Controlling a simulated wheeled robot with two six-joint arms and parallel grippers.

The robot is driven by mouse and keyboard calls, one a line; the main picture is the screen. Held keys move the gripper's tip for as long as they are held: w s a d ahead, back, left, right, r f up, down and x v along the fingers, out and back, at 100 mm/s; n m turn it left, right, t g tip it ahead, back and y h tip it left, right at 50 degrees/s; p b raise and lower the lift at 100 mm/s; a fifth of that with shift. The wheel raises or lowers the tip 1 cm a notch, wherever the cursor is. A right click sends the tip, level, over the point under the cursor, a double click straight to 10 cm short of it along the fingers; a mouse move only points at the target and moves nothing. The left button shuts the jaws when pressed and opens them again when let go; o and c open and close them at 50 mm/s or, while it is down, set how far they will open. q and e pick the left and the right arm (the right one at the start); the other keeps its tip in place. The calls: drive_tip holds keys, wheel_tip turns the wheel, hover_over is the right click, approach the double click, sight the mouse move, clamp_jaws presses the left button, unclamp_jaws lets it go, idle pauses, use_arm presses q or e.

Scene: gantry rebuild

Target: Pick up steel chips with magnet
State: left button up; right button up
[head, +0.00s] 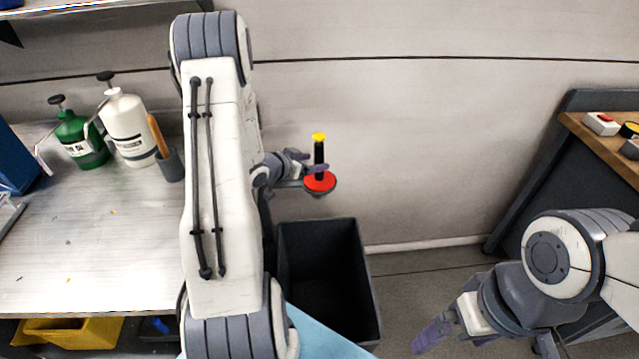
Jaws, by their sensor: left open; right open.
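The magnet (320,182) has a red disc base, a black upright handle and a yellow top knob. It shows in the head view above the far edge of the dark bin, apart from the bench. My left gripper (312,167) is at its handle, with the jaws open; I cannot tell whether the fingers touch it. Small specks, perhaps steel chips (68,242), lie scattered on the metal bench top (120,265). My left arm hides the bench's right part. My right gripper (432,338) is open and empty, low at the lower right, pointing down-left.
A dark open bin (362,270) stands right of the bench. A green bottle (80,140), a white bottle (128,125) and a grey cup (172,167) stand at the bench's back. A yellow bin (85,332) sits below. A wooden-topped table (600,145) is at right.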

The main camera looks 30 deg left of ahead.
sight(323, 162)
use_arm(q)
drive_tip(key=shift+x, duration=0.95)
drive_tip(key=b+x, duration=0.2)
drive_tip(key=x, duration=0.2)
drive_tip(key=shift+w+a+f+b, duration=0.1)
drive_tip(key=shift+a+f+b, duration=0.05)
drive_tip(key=shift+f+b, duration=0.2)
drive_tip(key=shift+w+f, duration=0.1)
drive_tip(key=shift+w, duration=0.35)
clamp_jaws()
